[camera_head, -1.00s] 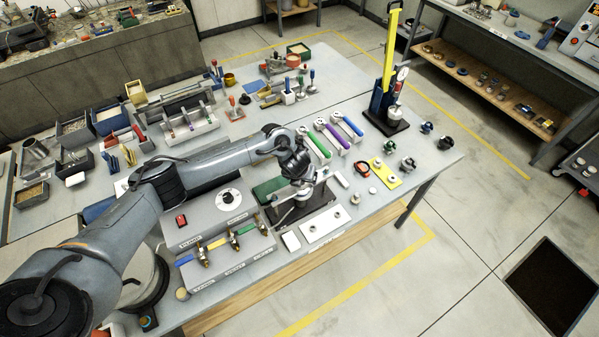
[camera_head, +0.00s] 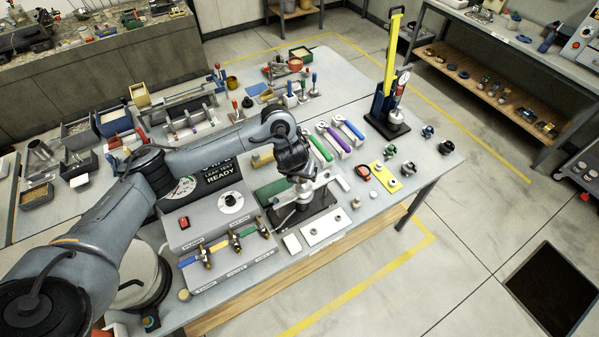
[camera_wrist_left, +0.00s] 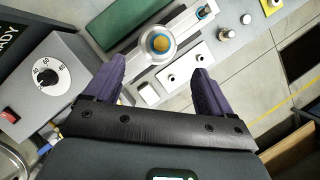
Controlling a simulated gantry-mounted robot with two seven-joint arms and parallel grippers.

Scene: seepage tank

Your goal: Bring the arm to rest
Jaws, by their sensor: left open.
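My left arm comes in from the left in the head view and reaches over the bench. My left gripper (camera_head: 303,186) is above the small fixture (camera_head: 312,213) on the bench's front part. In the left wrist view, the two purple fingers of my left gripper (camera_wrist_left: 156,88) are spread apart with nothing between them. The fixture's round metal part with an orange centre (camera_wrist_left: 160,43) shows just beyond the fingers, and I see no contact. My right gripper is not in view.
A grey test unit (camera_head: 215,220) with a dial and coloured valves stands beside the arm. Coloured-handled tools (camera_head: 335,138), a yellow plate (camera_head: 386,176) and a yellow-and-blue press (camera_head: 388,95) stand to the right. Open floor (camera_head: 440,285) lies in front of the bench.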

